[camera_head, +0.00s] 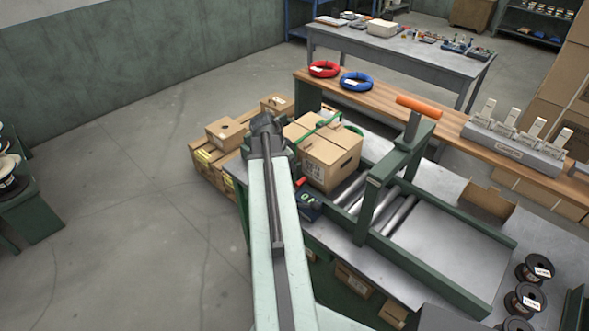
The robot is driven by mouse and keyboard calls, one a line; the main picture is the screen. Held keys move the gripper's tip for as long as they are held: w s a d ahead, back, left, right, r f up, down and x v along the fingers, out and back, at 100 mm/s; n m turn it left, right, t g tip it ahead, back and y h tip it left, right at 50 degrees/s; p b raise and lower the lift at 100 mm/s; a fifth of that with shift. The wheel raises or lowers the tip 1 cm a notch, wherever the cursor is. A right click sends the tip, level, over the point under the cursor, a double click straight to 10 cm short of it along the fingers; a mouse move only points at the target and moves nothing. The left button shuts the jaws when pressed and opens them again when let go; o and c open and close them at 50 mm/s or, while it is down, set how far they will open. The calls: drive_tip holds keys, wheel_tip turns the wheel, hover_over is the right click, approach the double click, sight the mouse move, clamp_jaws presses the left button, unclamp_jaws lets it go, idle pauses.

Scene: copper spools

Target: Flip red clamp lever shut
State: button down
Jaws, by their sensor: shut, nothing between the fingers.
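A small red piece (301,181) shows at the top of a dark blue-green device (309,204) on the near edge of the green bench, beside the carton. It may be the red clamp lever; it is too small to tell its position. My arm runs up from the bottom of the view, just left of this device. My gripper (266,127) is the dark end of the arm, left of the carton and beyond the red piece. It is shut and empty, with its fingertips hard to make out. The arm hides part of the bench edge.
A carton (325,161) with a green strap sits on the rollers (385,214). A green frame (372,208) with an orange handle (418,106) rises right of it. Red (323,69) and blue (356,81) coils lie on a wooden shelf. Open floor is at left.

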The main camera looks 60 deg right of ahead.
drive_tip(key=s+a+r+p, duration=0.1)
drive_tip(key=a+r+p, duration=0.3)
drive_tip(key=r+p, duration=0.3)
drive_tip(key=shift+s+a+r, duration=0.15)
drive_tip(key=shift+a+r, duration=0.25)
drive_tip(key=shift+r, duration=0.35)
drive_tip(key=w+a+f+n+t+y+b, duration=0.1)
drive_tip(key=w+a+f+n+b, duration=0.25)
drive_tip(key=w+a, duration=0.95)
drive_tip(key=w+a+f+n+t+b, duration=0.25)
drive_tip(key=w+a+f+n, duration=0.2)
drive_tip(key=w+a, duration=0.8)
drive_tip(key=s+a+f+n+g+y+b, duration=0.1)
drive_tip(key=a+f+n+y+b, duration=0.2)
drive_tip(key=a+n, duration=1.3)
drive_tip(key=a, duration=1)
drive_tip(key=shift+s+a+f+g+y, duration=0.15)
drive_tip(key=shift+a+f+g+y, duration=0.1)
drive_tip(key=shift+f+g+y, duration=0.1)
